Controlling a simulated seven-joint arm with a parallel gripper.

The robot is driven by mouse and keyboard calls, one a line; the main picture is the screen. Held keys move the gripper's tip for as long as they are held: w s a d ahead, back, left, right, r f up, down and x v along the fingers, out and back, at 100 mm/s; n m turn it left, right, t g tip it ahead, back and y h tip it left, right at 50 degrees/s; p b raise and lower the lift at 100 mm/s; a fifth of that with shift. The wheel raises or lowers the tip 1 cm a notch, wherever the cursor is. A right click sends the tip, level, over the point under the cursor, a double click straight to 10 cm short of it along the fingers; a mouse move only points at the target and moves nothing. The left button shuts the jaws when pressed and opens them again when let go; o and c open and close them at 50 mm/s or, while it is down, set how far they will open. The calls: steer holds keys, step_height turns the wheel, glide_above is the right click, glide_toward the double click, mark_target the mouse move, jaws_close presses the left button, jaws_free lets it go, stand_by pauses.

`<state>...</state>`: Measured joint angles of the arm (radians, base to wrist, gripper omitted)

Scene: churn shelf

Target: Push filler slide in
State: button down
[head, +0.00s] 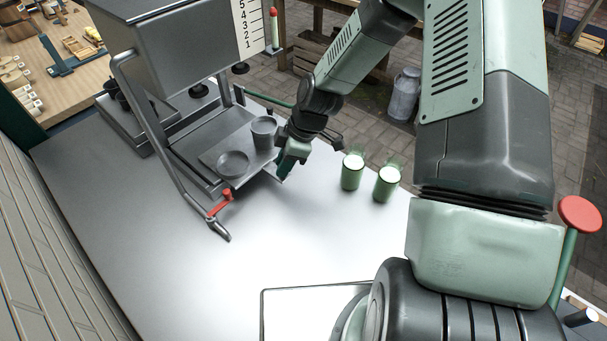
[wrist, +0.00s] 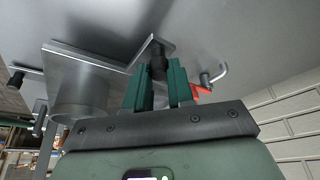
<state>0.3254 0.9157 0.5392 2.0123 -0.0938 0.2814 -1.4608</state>
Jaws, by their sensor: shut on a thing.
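The filler slide (head: 256,166) is a flat grey plate sticking out from under the grey filler (head: 190,50) in the head view. A taller grey cup (head: 264,131) and a lower round grey cup (head: 232,163) stand on it. My gripper (head: 284,172) is at the slide's right front edge. In the wrist view, my gripper's green fingers (wrist: 160,88) are on both sides of a dark knob (wrist: 158,64) on a bracket by the slide plate (wrist: 88,63). They are shut on this knob. The inner end of the slide is hidden under the filler.
A red-handled lever (head: 222,203) sits at the filler's front leg. The table's front and left are clear.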

mark_target(260, 163)
steer(key=w+a, duration=0.4)
steer(key=shift+w+a, duration=0.3)
steer(key=shift+w, duration=0.1)
steer(key=c, duration=1)
jaws_free()
steer(key=shift+s, duration=0.1)
steer(key=v, duration=1)
steer(key=shift+d+r, duration=0.1)
steer(key=shift+r, duration=0.3)
